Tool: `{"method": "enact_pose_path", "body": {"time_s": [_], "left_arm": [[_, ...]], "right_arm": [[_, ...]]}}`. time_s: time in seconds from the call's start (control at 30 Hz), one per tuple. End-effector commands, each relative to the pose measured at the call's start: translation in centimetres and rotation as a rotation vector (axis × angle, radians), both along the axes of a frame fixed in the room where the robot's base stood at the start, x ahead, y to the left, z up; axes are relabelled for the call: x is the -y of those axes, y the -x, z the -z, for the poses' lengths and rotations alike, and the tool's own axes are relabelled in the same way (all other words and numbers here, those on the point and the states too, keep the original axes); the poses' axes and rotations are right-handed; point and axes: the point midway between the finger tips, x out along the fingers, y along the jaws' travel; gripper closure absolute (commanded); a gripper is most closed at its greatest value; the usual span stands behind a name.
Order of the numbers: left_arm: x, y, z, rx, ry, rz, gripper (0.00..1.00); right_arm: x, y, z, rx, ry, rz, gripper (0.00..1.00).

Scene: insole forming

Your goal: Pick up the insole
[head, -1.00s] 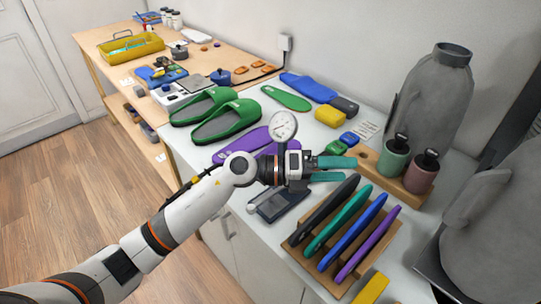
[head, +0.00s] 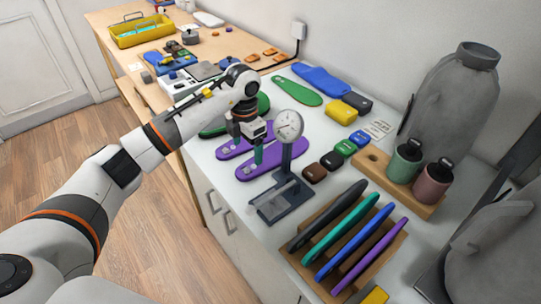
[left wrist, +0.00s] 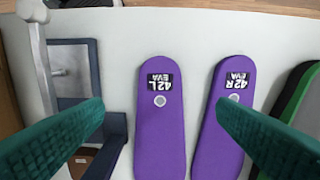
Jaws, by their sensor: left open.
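Two purple insoles lie flat, side by side, on the white counter. The one marked 42L (head: 288,156) is nearer the dial gauge and also shows in the left wrist view (left wrist: 160,130). The one marked 42R (head: 232,149) lies beside it, toward the green slippers, and is at right in the left wrist view (left wrist: 233,85). My left gripper (head: 258,157) points down over the insoles. In the left wrist view its teal fingers are open (left wrist: 162,106), one each side of 42L, with nothing between them gripped. The right finger overlaps the view of 42R. My right gripper is not in view.
The dial gauge (head: 289,126) stands close beside 42L. Green slippers (head: 212,128), partly hidden by my arm, and a green insole (head: 297,91) lie beyond. A wooden rack (head: 398,245) of coloured insoles is at the front right. Small coloured blocks (head: 331,160) lie near the gauge.

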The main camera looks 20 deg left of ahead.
Motion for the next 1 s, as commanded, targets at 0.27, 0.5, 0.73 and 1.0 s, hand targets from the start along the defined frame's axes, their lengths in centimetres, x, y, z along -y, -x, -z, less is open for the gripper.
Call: {"method": "enact_pose_path", "body": {"time_s": [0.27,0.5,0.73,1.0], "left_arm": [[0.1,0.1,2.5,-0.001,0.003,0.001,0.19],[-0.1,0.5,5.9,-0.002,0.006,0.001,0.19],[-0.2,0.4,7.4,0.002,0.004,0.001,0.19],[-0.2,0.4,7.4,0.002,0.004,0.002,0.37]], "right_arm": [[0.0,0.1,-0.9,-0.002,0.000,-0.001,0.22],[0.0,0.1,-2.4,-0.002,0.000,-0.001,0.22],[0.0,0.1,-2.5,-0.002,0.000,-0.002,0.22],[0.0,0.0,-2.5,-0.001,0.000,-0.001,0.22]]}}
